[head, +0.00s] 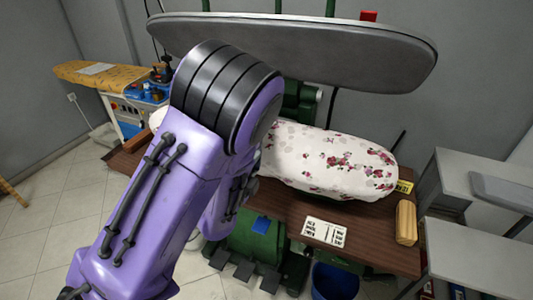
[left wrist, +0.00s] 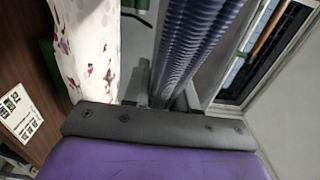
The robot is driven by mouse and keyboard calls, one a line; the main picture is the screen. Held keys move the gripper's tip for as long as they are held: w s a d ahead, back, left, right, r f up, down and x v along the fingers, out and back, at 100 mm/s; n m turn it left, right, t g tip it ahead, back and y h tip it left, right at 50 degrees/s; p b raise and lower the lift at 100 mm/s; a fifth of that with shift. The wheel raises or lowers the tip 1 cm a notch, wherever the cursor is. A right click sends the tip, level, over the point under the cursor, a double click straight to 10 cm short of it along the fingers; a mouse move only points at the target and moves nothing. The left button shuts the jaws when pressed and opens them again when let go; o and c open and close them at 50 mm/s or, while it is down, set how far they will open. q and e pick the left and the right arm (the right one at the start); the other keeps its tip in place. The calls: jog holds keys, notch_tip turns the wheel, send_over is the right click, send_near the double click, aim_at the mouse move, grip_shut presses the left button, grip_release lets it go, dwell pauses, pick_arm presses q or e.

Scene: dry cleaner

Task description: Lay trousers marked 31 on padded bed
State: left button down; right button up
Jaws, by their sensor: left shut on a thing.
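The padded bed (head: 325,160) has a white cover with red flowers and looks bare where it shows. My left arm covers much of its left part in the head view, and my left gripper is hidden there. In the left wrist view my left gripper (left wrist: 166,88) is shut on a dark blue ribbed cloth (left wrist: 203,42), which seems to be the trousers. No 31 mark shows on it. The bed (left wrist: 88,45) lies left of the cloth in that view, apart from it. My right gripper is not in view.
A grey press head (head: 300,48) is raised above the bed. The brown table (head: 375,235) carries a white printed card (head: 324,232) and a tan block (head: 406,222). Grey shelves (head: 475,255) stand at the right. An ironing board (head: 110,75) stands at the back left.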

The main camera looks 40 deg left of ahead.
pick_arm(q)
jog(key=w+f+b, duration=0.4)
jog(key=w+f, duration=0.8)
jog(key=f, duration=0.1)
jog(key=shift+w+a+b, duration=0.3)
jog(key=shift+w+a, duration=0.1)
jog(key=shift+a, duration=0.05)
jog(key=c, duration=0.9)
grip_release()
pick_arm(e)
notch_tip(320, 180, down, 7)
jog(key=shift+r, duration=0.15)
